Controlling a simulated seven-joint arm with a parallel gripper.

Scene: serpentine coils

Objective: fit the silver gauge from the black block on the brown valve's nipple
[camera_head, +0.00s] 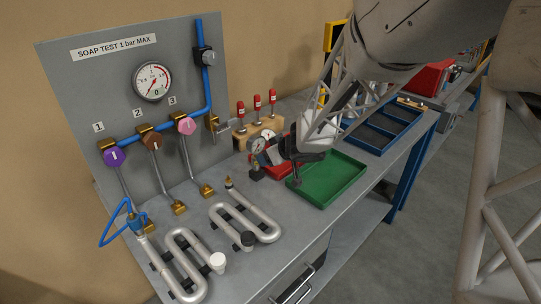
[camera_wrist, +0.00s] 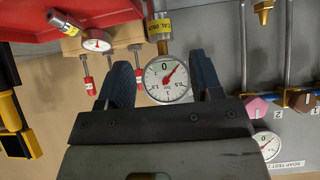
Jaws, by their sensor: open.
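The silver-rimmed gauge (camera_head: 258,146) stands upright on the small black block (camera_head: 257,173) on the bench. In the wrist view its white dial (camera_wrist: 167,80) and silver body with a yellow label lie between the two dark fingers. My gripper (camera_wrist: 161,70) is open, with a gap visible on each side of the dial. In the head view my gripper (camera_head: 285,160) is just right of the gauge. The brown valve (camera_head: 152,141) is the middle one, under number 2 on the grey panel. A tube leads down from it to a brass fitting (camera_head: 178,208) on the bench.
A purple valve (camera_head: 114,156) and a pink valve (camera_head: 186,125) flank the brown one. Silver serpentine coils (camera_head: 245,222) lie in front. A green tray (camera_head: 330,180) is right of the gripper.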

